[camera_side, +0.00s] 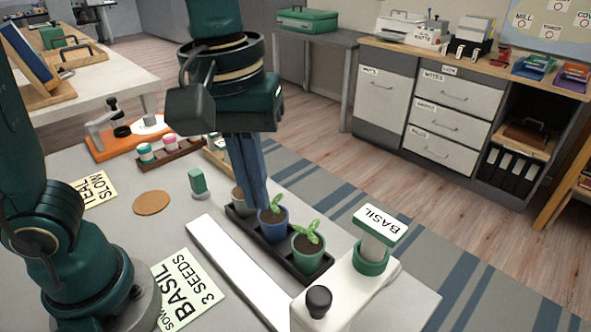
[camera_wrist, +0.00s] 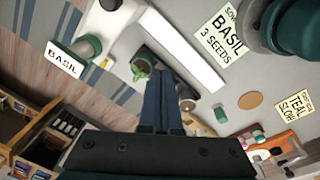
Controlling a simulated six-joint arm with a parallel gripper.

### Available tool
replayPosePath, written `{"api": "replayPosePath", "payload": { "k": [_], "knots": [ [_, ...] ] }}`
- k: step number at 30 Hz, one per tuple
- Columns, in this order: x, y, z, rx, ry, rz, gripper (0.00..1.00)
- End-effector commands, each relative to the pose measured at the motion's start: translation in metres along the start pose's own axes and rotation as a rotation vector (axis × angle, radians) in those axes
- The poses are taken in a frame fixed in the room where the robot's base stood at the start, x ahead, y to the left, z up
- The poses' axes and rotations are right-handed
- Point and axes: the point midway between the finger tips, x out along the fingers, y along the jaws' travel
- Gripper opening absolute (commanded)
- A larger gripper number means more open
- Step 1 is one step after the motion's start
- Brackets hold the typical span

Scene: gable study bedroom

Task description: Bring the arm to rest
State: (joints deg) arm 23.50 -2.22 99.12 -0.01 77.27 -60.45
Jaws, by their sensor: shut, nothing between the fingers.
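My gripper (camera_side: 257,203) points down over the black tray (camera_side: 322,268), its blue fingers together and empty. In the side view its tips appear just behind the blue pot (camera_side: 272,232); I cannot tell the height or any contact. The blue pot and the green pot (camera_side: 309,258) each hold soil and a seedling. A third pot (camera_side: 237,198) is partly hidden by the fingers. In the wrist view the closed fingers (camera_wrist: 161,72) cover part of the tray, and the green pot (camera_wrist: 142,70) shows beside them.
A white dispenser with a green-rimmed cup and BASIL label (camera_side: 380,224) stands at the right. A long white bar (camera_side: 238,274) lies before the tray. A small green block (camera_side: 198,184), a brown disc (camera_side: 151,202) and a BASIL card (camera_side: 183,290) lie on the grey table.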

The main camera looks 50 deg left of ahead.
Motion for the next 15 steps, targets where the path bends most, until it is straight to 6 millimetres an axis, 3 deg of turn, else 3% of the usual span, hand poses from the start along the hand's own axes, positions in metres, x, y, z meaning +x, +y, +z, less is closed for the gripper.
{"api": "replayPosePath", "payload": {
  "k": [3, 7, 15],
  "knots": [
    [-0.011, -0.030, -0.013, -0.010, 0.068, 0.071, 0.00],
    [-0.010, -0.058, -0.020, 0.069, 0.160, 0.123, 0.00],
    [0.015, -0.097, -0.021, 0.395, 0.354, 0.126, 0.00]
  ]
}}
